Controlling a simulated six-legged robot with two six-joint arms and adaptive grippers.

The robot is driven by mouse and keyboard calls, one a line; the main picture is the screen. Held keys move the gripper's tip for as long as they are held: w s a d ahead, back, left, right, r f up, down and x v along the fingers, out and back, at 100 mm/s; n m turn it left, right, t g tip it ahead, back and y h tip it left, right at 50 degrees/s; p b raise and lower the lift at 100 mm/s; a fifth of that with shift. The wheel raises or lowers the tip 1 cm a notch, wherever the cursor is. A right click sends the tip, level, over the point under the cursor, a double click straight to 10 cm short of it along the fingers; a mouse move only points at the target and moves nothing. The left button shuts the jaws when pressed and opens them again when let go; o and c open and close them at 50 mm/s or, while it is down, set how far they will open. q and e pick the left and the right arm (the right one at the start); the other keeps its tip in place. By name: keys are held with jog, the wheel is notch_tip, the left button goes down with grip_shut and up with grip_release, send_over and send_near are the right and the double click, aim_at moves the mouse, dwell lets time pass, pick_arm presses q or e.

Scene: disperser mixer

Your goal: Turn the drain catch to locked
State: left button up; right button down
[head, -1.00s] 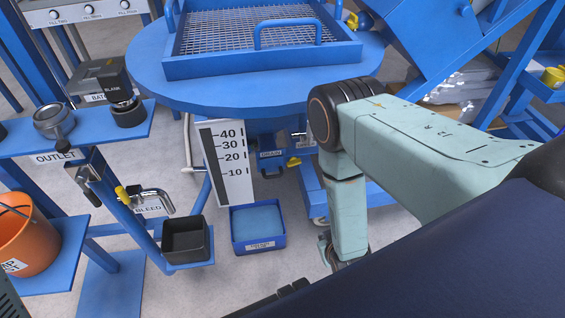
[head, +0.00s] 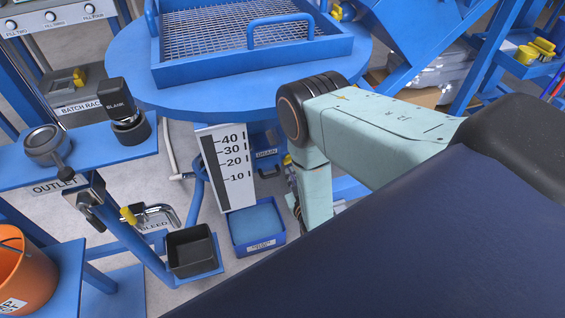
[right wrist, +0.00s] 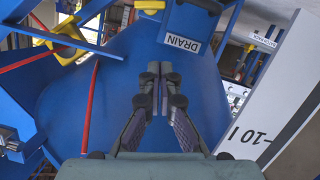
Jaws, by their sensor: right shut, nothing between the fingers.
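A DRAIN label (head: 266,153) marks a blue housing under the round table, and a dark handle-like part (head: 268,173) sits just below it. The label also shows, upside down, in the right wrist view (right wrist: 184,28), with dark fittings at the top edge beside it. I cannot tell which part is the catch or how it is turned. My right gripper (right wrist: 159,72) is shut and empty, its tips pointing at the blue surface near the label, apparently apart from the fittings. In the head view my right arm mostly hides it. My left gripper is out of view.
A white level scale (head: 229,168) stands left of the drain. A blue tray (head: 258,245) lies on the floor below. The round blue table (head: 240,95) overhangs the spot. In the wrist view, a yellow fitting (right wrist: 62,42) and a red rod (right wrist: 90,108) are at left.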

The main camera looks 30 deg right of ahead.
jog(key=shift+s+d+r, duration=0.15)
jog(key=shift+s+r, duration=0.05)
jog(key=b, duration=0.4)
send_over(286, 161)
jog(key=s+a, duration=0.2)
notch_tip(286, 161, down, 3)
jog(key=shift+r, duration=0.1)
jog(key=shift+s+d+f+b, duration=0.15)
jog(key=shift+f+b, duration=0.25)
jog(key=shift+f, duration=0.15)
jog(key=shift+s+d+f+b, duration=0.1)
jog(key=shift+f+b, duration=0.3)
jog(key=shift+f, duration=0.15)
jog(key=shift+d+f+b, duration=0.2)
jog(key=shift+f+b, duration=0.15)
jog(key=shift+f, duration=0.35)
jog(key=shift+s, duration=0.1)
jog(key=shift+f+n+p, duration=0.1)
jog(key=shift+n+p, duration=0.2)
